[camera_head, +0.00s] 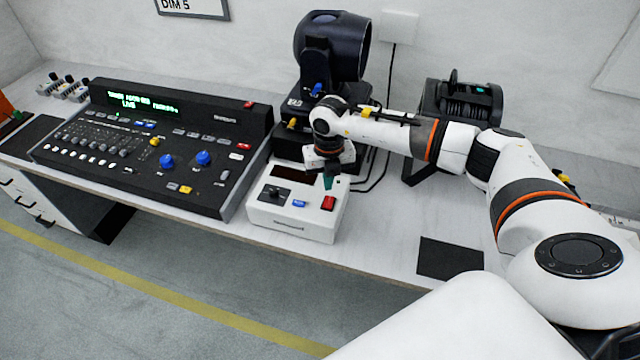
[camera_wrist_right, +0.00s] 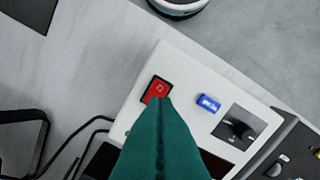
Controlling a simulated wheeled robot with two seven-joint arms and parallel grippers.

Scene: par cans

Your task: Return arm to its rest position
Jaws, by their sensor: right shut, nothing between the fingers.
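My right gripper (camera_head: 328,181) hangs over the right part of a small white control box, its fingers shut with nothing held. In the right wrist view, the green fingers (camera_wrist_right: 160,112) are shut together and their tips overlap the lower edge of the red button; I cannot tell whether they touch it. The white control box (camera_head: 290,225) bears a red button (camera_head: 328,203), a blue switch (camera_head: 299,203) and a black knob panel (camera_head: 272,194). My right arm (camera_head: 455,143) reaches across the bench from the right. My left gripper is not in view.
A black lighting console (camera_head: 120,165) with a green display stands left of the box. A large black lamp (camera_head: 345,50) stands behind it, and a second lamp (camera_head: 460,103) stands behind my arm. Cables lie behind the box. A dark mat (camera_head: 450,258) lies near the bench's front edge.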

